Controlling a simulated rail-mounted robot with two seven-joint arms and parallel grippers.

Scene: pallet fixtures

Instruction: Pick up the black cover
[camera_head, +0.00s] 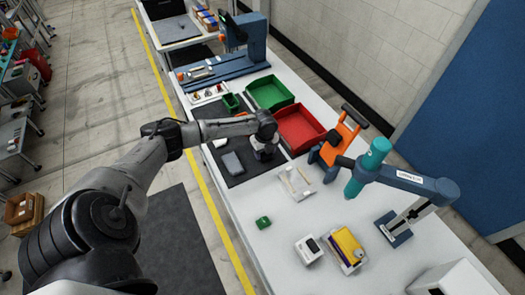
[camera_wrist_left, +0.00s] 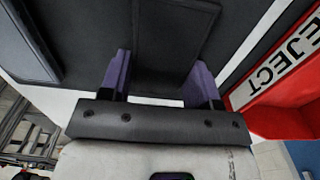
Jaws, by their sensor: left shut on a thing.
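My left gripper (camera_head: 264,152) points down over the dark mat (camera_head: 243,178) on the white table, just left of the red bin. In the left wrist view its two purple fingers (camera_wrist_left: 162,80) are shut on the sides of a dark, flat-faced piece, the black cover (camera_wrist_left: 172,45). The cover blends with the dark mat, so its far edges and any gap below it are hard to tell. In the head view the gripper and wrist hide the cover. My right gripper is not in view.
The red bin (camera_head: 300,128), marked REJECT in the wrist view, stands close on the right. A green bin (camera_head: 270,92) is behind it. A grey block (camera_head: 232,163) lies on the mat to the left.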

